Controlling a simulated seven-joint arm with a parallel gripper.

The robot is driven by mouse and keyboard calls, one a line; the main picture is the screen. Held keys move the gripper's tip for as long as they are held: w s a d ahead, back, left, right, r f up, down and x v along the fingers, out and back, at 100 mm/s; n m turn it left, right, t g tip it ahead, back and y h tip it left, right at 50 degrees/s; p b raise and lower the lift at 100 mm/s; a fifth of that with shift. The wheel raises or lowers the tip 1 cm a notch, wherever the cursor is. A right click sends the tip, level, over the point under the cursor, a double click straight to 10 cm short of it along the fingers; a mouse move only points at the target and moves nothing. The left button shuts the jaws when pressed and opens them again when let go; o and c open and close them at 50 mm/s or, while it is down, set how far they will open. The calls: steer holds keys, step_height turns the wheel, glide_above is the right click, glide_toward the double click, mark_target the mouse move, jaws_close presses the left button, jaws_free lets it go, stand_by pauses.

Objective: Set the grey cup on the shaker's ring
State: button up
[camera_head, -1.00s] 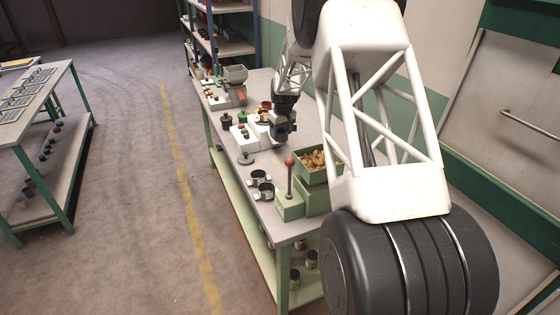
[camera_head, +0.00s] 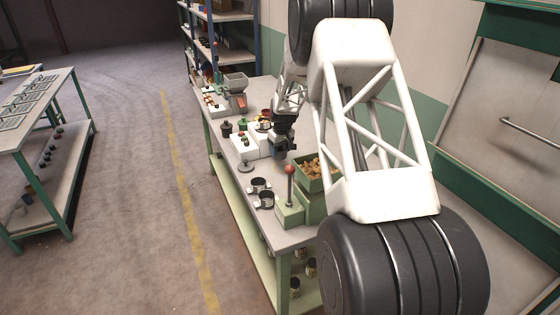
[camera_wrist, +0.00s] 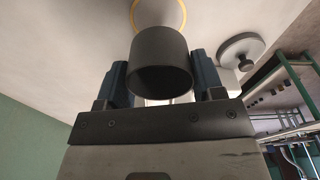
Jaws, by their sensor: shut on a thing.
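My gripper (camera_wrist: 162,88) is shut on the grey cup (camera_wrist: 161,65), a dark round cup whose open dark mouth faces the wrist camera. The blue-grey fingers stand at either side of it. In the head view my gripper (camera_head: 280,152) is over the workbench, just right of a white block (camera_head: 244,146); the cup cannot be made out there. Past the cup, in the wrist view, is a pale round surface with a yellow ring (camera_wrist: 182,22), partly covered by the cup. I cannot tell whether this is the shaker's ring, or how high the cup is above it.
A grey disc with a knob (camera_head: 246,167) sits at the bench's left edge. Two dark cup-like holders (camera_head: 262,190) are nearer. A green box with a red-balled lever (camera_head: 290,192) and a green bin of tan pieces (camera_head: 312,177) stand right. A grey hopper (camera_head: 236,87) is farther back.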

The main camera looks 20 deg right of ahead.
steer(key=shift+f, duration=0.7)
steer(key=shift+f, duration=1.85)
steer(key=shift+f, duration=0.15)
steer(key=o, duration=1)
steer(key=shift+c, duration=0.2)
step_height(320, 180, up, 12)
steer(key=s, duration=0.1)
steer(key=shift+s+d, duration=0.15)
steer(key=shift+s, duration=0.05)
